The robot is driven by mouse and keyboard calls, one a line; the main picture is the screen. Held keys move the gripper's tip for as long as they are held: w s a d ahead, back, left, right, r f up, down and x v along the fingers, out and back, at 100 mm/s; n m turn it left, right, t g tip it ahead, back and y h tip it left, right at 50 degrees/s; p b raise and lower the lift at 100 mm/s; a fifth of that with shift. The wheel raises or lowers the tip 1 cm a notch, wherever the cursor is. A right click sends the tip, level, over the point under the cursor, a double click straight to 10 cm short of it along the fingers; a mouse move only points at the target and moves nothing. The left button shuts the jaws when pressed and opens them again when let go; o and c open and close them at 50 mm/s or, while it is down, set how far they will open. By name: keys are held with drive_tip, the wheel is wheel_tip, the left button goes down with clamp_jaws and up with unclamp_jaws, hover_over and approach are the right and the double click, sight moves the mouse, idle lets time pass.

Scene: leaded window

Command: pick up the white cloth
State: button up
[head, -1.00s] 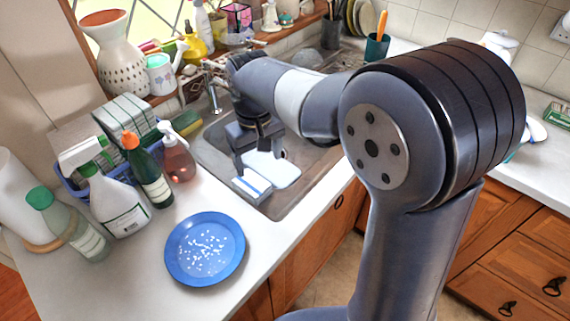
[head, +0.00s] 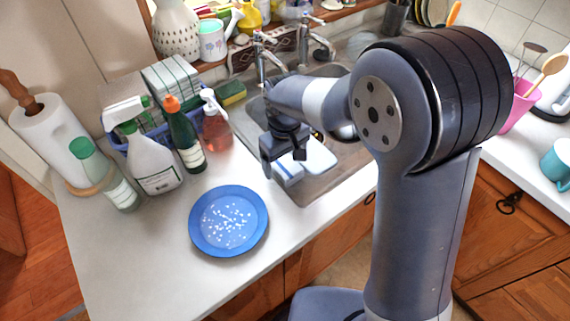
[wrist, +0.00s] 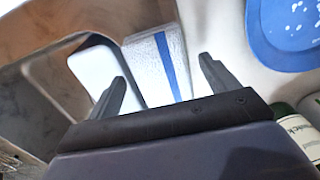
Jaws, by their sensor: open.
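The white cloth (head: 288,175) has a blue stripe and lies at the near left edge of the sink, partly hidden behind my gripper (head: 285,163) in the head view. In the wrist view the cloth (wrist: 156,65) shows between my two fingers, its blue stripe running lengthwise toward the right finger. My gripper (wrist: 163,70) is open and empty, pointing down over the cloth. I cannot tell whether the fingertips touch it.
A pale, rounded flat item (head: 320,157) lies in the sink beside the cloth. A blue speckled plate (head: 228,222) sits on the counter to the left. A spray bottle (head: 150,160), a green bottle (head: 186,145) and a soap bottle (head: 216,125) stand behind it.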

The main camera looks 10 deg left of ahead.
sight(285, 163)
drive_tip(key=shift+f, duration=0.75)
drive_tip(key=shift+c, duration=0.4)
drive_tip(key=c, duration=1)
wheel_tip(285, 163, up, 10)
drive_tip(key=shift+r+b, duration=0.1)
drive_tip(key=shift+b, duration=0.3)
